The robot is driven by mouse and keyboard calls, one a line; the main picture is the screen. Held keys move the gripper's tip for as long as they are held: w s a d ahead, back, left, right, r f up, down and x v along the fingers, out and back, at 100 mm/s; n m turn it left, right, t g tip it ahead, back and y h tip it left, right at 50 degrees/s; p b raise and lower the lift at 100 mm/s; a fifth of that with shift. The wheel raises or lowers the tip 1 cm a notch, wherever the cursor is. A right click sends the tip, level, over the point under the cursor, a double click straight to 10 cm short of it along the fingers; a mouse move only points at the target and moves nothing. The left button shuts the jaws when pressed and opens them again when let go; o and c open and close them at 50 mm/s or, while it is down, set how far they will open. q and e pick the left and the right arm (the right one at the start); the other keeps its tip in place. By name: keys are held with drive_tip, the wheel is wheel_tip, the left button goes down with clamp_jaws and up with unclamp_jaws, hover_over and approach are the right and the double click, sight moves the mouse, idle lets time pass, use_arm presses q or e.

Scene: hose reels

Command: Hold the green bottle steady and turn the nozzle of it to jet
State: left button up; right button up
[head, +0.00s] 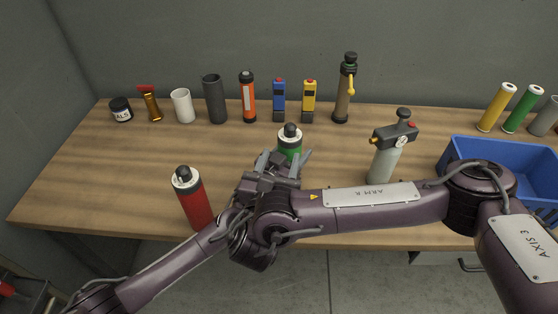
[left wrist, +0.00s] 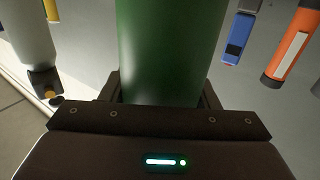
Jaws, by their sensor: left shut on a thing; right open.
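The green bottle (head: 290,148) stands upright near the middle of the table, with a pale collar and a dark nozzle (head: 290,132) on top. Its lower part is hidden behind my arms in the head view. My left gripper (left wrist: 160,95) is shut on the bottle's green body (left wrist: 170,45) in the left wrist view, one finger at each side. In the head view it is largely hidden. My right gripper (head: 278,160) is open at the near side of the bottle, below the nozzle. I cannot tell whether it touches the bottle. No nozzle marking is readable.
A red bottle (head: 193,200) stands close at left. A blue crate (head: 480,148) is at the far right. Several tools and containers line the back edge. The table's left part is mostly clear.

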idle(0.3)
use_arm(q)
drive_tip(key=o, duration=1.3)
drive_tip(key=shift+c, duration=0.2)
